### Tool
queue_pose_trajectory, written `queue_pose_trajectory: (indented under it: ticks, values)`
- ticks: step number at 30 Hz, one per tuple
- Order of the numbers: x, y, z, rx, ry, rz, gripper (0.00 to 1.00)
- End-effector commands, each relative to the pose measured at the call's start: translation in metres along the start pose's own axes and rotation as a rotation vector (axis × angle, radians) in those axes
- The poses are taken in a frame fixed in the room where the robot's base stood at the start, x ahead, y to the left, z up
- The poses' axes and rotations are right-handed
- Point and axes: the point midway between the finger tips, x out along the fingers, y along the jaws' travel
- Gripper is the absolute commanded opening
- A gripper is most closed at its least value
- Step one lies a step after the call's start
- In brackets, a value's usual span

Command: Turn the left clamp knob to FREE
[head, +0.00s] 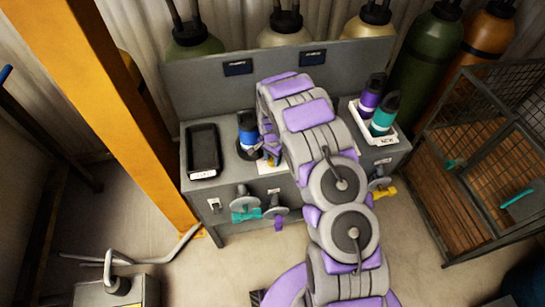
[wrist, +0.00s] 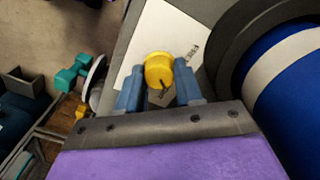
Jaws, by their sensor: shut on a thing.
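The yellow clamp knob (wrist: 158,68) sits on a white label plate (wrist: 150,32) in the wrist view. A dark pointer mark on the knob points down and slightly right in that view. My gripper (wrist: 159,77) has its two blue fingers on either side of the knob and is shut on it.
A black tray (head: 203,151) lies at the bench's left end. A white holder (head: 374,124) with a purple bottle (head: 370,97) and a teal bottle (head: 385,115) is at the right. Teal and yellow handles stick out from the bench front. An orange post (head: 108,90) stands at left.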

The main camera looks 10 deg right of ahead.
Motion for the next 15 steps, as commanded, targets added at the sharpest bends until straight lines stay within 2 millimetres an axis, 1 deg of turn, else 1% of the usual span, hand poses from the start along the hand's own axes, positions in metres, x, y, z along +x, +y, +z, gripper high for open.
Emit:
queue_pose_trajectory:
  ticks: [15]
  values:
    - [-0.0029,-0.0017,0.0002,-0.471,0.016,-0.003,0.05]
